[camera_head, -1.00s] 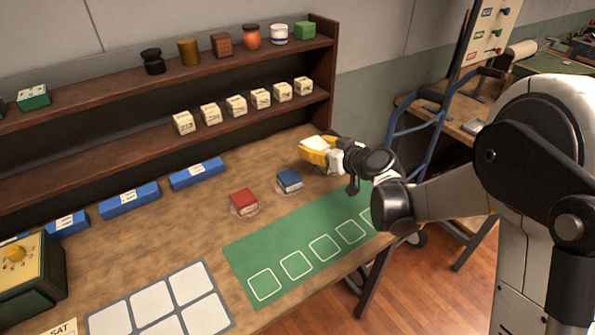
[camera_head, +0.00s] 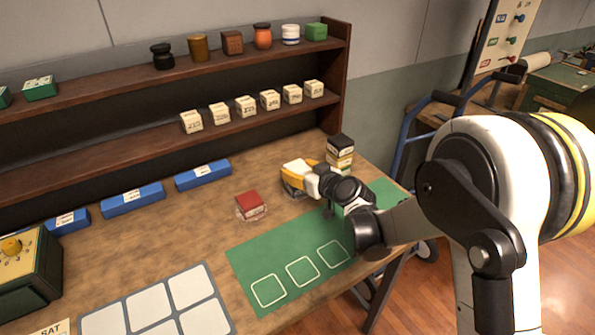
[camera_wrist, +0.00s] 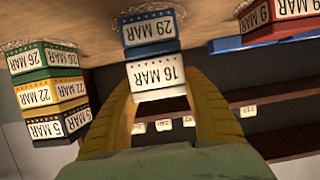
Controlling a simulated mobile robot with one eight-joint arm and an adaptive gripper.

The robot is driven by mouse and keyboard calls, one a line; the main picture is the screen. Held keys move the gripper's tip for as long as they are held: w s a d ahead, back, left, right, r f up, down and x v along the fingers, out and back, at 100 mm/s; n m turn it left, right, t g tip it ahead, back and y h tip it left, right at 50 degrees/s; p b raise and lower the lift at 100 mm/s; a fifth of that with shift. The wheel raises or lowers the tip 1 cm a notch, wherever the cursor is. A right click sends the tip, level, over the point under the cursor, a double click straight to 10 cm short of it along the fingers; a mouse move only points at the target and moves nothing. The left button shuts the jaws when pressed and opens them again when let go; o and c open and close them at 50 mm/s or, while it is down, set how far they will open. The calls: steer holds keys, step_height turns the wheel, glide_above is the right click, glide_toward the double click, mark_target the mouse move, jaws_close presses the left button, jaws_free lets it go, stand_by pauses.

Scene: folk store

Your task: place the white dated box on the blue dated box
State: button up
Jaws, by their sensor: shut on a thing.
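My gripper (camera_wrist: 166,105) has yellow fingers shut on the sides of the white dated box (camera_wrist: 158,76), marked 16 MAR. The blue dated box (camera_wrist: 150,32), marked 29 MAR, lies between the white box and the tabletop, roughly in line with it. Their faces look touching or nearly so; I cannot tell if the white box rests on it. In the head view my gripper (camera_head: 300,172) holds the white box (camera_head: 296,167) right above the blue box (camera_head: 291,190), which is mostly hidden.
A red dated box (camera_head: 250,203) stands left of the blue one; it also shows in the wrist view (camera_wrist: 276,24). A stack of black, yellow and green dated boxes (camera_head: 340,158) stands close on the right. A green mat (camera_head: 262,262) lies in front, and shelves (camera_head: 160,140) behind.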

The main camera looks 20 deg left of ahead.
steer(key=shift+f, duration=0.15)
steer(key=o, duration=1.2)
steer(key=shift+r, duration=0.3)
steer(key=p+v, duration=0.3)
steer(key=v, duration=0.9)
